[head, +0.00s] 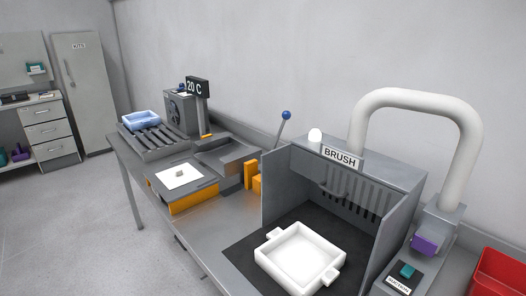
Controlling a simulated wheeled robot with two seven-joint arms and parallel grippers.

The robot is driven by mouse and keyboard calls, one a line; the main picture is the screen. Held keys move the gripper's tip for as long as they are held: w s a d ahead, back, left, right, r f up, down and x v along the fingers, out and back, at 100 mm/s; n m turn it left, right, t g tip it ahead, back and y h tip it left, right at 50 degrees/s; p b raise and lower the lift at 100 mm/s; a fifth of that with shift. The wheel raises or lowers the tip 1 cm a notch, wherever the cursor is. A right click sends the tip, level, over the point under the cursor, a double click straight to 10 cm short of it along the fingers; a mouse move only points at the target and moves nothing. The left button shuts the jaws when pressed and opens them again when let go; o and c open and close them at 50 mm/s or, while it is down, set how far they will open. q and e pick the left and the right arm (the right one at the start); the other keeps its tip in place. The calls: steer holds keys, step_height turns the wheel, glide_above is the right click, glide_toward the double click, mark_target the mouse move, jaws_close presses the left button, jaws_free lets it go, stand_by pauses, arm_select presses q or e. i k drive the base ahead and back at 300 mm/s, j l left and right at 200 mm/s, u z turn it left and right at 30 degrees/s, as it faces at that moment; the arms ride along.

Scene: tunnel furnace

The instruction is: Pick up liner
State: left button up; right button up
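None of the things in view carries the name liner, so I cannot tell for certain which one it is. A flat white square sheet (181,177) lies on a grey and orange block on the bench, with a small greyish piece (180,173) on it. A white square tray (299,256) with two side lugs sits on the dark floor of the booth marked BRUSH (340,157); it looks empty. A pale blue tray (141,120) rests on the rollers at the bench's far left. Neither of my grippers is in view.
A white hose (415,97) arches over the booth's right side. A blue-knobbed lever (286,116) stands behind the orange blocks (252,178). A red bin (500,275) is at the lower right. Open floor (80,225) lies left of the bench.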

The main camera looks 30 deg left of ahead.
mark_target(176, 176)
steer(key=u, duration=1.6)
